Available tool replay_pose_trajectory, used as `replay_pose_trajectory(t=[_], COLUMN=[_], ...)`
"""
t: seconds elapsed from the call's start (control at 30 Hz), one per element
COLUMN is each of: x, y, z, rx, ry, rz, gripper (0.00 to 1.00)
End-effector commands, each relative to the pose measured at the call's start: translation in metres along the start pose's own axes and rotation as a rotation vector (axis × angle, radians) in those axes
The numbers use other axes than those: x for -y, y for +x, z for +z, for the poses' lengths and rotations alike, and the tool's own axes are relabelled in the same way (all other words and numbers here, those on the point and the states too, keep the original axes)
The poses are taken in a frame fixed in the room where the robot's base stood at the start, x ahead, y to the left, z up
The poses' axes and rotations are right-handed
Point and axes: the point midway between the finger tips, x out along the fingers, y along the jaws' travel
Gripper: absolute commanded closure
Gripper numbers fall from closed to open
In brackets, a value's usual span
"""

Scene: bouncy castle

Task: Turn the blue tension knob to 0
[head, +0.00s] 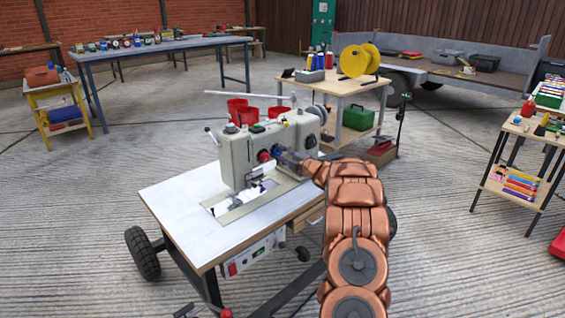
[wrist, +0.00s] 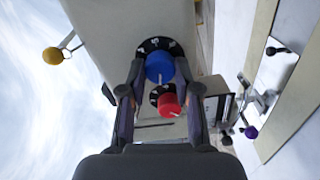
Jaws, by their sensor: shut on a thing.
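The blue tension knob (wrist: 159,68) sits on a black dial plate with white marks on the pale sewing machine (head: 236,156). A light pointer line shows on its lower part in the wrist view; the dial's numbers are too small to read. It also shows in the head view (head: 276,151). My gripper (wrist: 160,72) is shut on the blue knob, one finger on each side. In the head view my gripper (head: 286,156) reaches the machine from the right. A red knob (wrist: 169,104) with its own dial lies just below the blue one in the wrist view.
The machine stands on a white-topped wheeled table (head: 170,205). Red cups (head: 240,112) stand behind it. A wooden bench (head: 335,85) with a yellow reel (head: 355,62) is behind. Open concrete floor surrounds the table.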

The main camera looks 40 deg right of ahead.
Motion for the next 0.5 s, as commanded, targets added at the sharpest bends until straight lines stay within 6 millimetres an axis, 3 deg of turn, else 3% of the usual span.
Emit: replay_pose_trajectory(t=[0.5], x=[0.0070], y=[0.0001], z=[0.0011], rx=[0.000], ry=[-0.492], rz=[0.000], gripper=[1.00])
